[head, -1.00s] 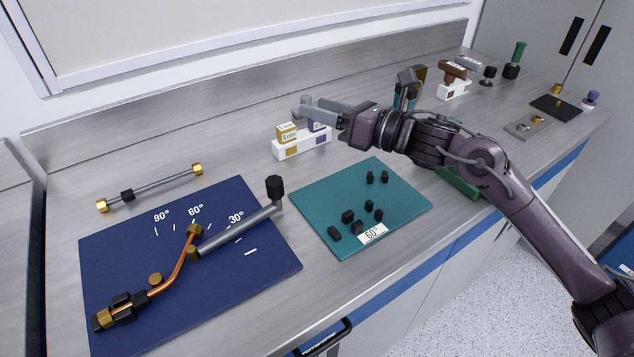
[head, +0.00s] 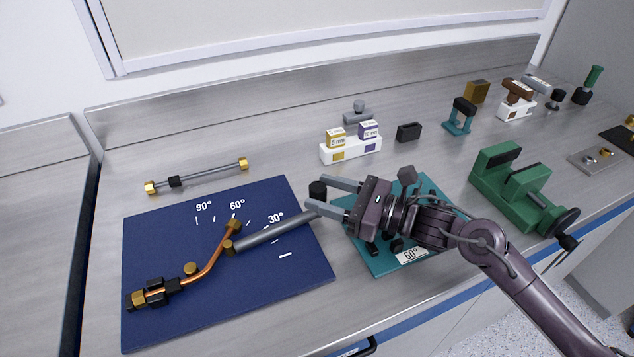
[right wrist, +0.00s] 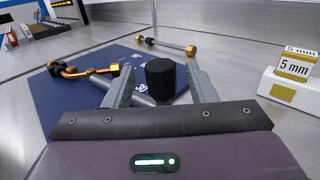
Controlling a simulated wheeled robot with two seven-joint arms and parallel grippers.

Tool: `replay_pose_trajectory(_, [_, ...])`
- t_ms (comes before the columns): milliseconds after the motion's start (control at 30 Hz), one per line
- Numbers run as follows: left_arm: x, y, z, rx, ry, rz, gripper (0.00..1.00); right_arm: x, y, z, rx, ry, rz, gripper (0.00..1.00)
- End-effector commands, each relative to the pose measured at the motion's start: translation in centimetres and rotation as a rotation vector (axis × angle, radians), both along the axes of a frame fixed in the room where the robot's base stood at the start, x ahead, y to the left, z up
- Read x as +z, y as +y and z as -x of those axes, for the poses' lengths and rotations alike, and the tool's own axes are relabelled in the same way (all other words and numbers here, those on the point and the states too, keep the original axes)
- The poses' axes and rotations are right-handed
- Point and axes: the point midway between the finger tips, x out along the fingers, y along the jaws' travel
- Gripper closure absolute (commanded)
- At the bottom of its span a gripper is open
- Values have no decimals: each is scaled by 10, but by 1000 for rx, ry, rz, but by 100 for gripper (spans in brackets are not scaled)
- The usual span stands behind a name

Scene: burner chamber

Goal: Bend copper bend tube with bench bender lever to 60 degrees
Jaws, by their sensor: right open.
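The copper bend tube (head: 208,263) lies on the blue bender board (head: 152,237). One end sits in a black and brass clamp (head: 150,293); the other rises to a brass fitting by the pivot, so the tube is visibly bent. The grey bender lever (head: 275,231) points right from the pivot, just below the 30° label, and carries an upright black knob (right wrist: 160,78). My right gripper (head: 318,193) is open with its fingers on either side of the knob. In the right wrist view the knob stands between the fingers; contact cannot be told. My left gripper is out of view.
A teal mat (head: 375,264) with small black pieces and a 60° label lies partly under my right arm. A white block with gauges (head: 350,150) stands behind. A green vise (head: 520,190) is at right. A grey rod with brass ends (head: 200,175) lies behind the board.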

Motion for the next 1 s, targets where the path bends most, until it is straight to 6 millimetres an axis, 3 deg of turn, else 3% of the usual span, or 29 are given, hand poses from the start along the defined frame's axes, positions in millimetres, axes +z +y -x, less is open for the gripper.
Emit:
replay_pose_trajectory(200, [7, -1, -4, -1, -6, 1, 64, 1, 18, -9, -2, 1, -1, 49])
replay_pose_trajectory(533, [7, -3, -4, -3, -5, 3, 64, 0, 20, -10, -2, 0, 0, 50])
replay_pose_trajectory(900, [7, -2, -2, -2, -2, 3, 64, 0, 20, -10, -2, 0, 0, 99])
replay_pose_trajectory(1000, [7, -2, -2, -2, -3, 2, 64, 0, 20, -10, -2, 0, 0, 100])
